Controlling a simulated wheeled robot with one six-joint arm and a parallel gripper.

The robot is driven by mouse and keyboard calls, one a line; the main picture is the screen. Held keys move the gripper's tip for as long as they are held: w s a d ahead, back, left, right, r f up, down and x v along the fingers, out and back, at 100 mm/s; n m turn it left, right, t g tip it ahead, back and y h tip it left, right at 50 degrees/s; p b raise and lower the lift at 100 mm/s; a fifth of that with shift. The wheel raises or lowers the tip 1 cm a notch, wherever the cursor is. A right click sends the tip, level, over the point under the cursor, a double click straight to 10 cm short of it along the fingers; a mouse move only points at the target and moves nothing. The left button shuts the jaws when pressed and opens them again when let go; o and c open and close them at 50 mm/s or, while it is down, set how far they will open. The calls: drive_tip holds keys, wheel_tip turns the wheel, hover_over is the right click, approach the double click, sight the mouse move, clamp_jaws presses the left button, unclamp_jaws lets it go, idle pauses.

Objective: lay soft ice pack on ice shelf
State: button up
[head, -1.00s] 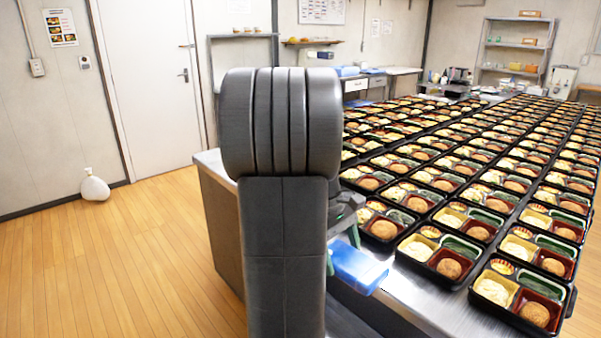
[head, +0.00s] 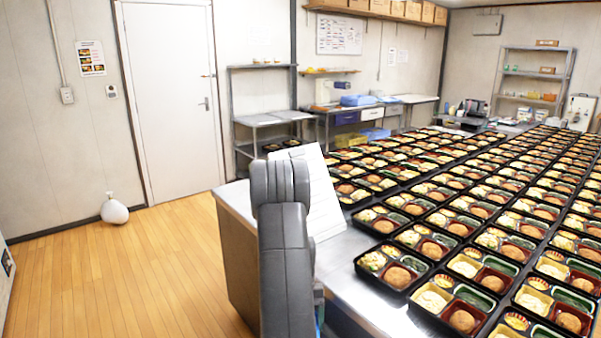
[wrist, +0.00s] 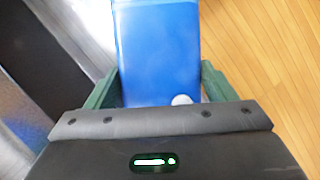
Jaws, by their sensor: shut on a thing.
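The soft ice pack (wrist: 157,45) is a blue slab with a white spot near its lower edge. In the wrist view it lies between the green fingers of my gripper (wrist: 158,85), which is shut on it. In the head view my grey arm hides the gripper and nearly all of the pack. A metal rack with shelves (head: 262,68) stands against the back wall, right of the door. I cannot tell whether it is the ice shelf; another shelf unit (head: 535,72) stands at the far right.
Many filled bento trays (head: 398,276) cover the steel table (head: 345,262), with a bare strip along its left part. A white sheet (head: 322,197) stands behind my arm.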

drive_tip(key=shift+w+a+f+m, duration=0.1)
drive_tip(key=shift+a+f+m, duration=0.3)
drive_tip(key=shift+f, duration=0.3)
idle(2.4)
